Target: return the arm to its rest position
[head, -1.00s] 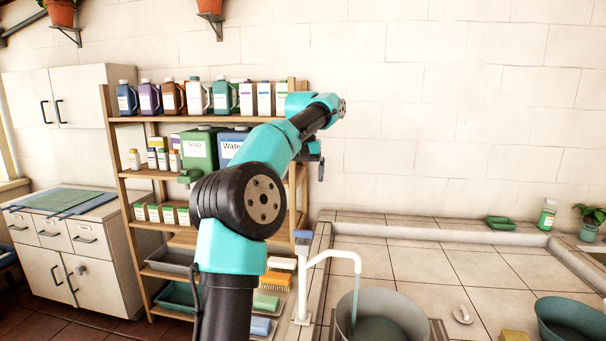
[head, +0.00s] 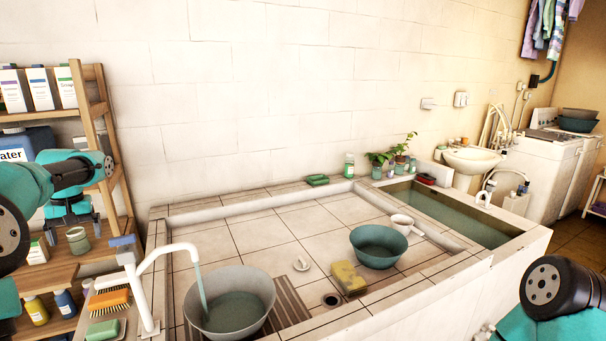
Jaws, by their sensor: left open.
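My left arm is teal and black and comes in at the left edge. Its gripper (head: 73,228) points down, open, in front of the wooden shelf (head: 112,150). A small green jar with a pale label (head: 78,241) shows just below the fingers; I cannot tell whether they touch it. Nothing shows held between the fingers. Part of my right arm shows at the lower right, and its gripper is out of view.
The tiled washbasin counter (head: 290,240) fills the middle. A white tap (head: 160,262) runs into a grey basin (head: 232,305). The space above the counter is free.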

